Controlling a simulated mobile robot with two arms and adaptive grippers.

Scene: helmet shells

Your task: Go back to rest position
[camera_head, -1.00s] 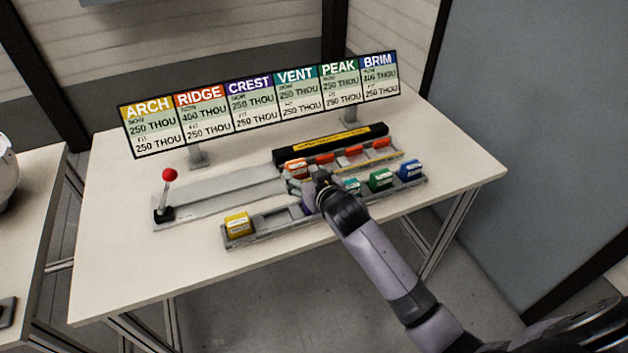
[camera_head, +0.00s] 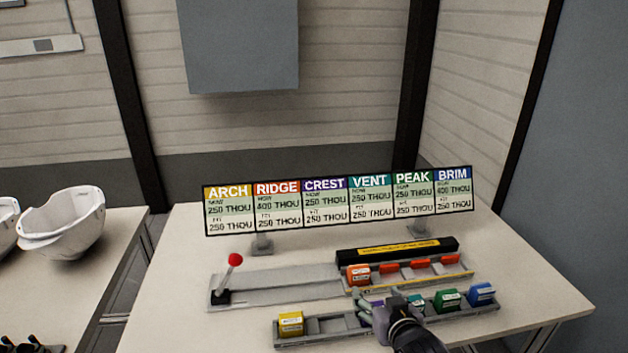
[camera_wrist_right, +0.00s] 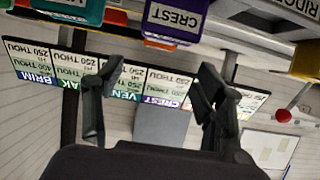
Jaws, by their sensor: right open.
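My right gripper (camera_head: 372,308) is over the front tray (camera_head: 347,327), with my arm coming in from the bottom. In the right wrist view the two dark fingers (camera_wrist_right: 158,85) are spread apart with nothing between them. A purple CREST block (camera_wrist_right: 172,20) is beyond the fingertips at the top of that view, apart from them; in the head view the gripper mostly hides it. A teal block (camera_wrist_right: 82,10) is beside it. The orange block (camera_head: 358,275) sits in the rear rack (camera_head: 425,284). My left gripper does not show.
The tray also holds yellow (camera_head: 291,324), green (camera_head: 447,300) and blue (camera_head: 482,294) blocks. A red-knobbed lever (camera_head: 235,260) stands at left. The sign board (camera_head: 338,202) stands behind. White helmet shells (camera_head: 65,225) rest on a left table. The worktable (camera_head: 185,270) is bare at left.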

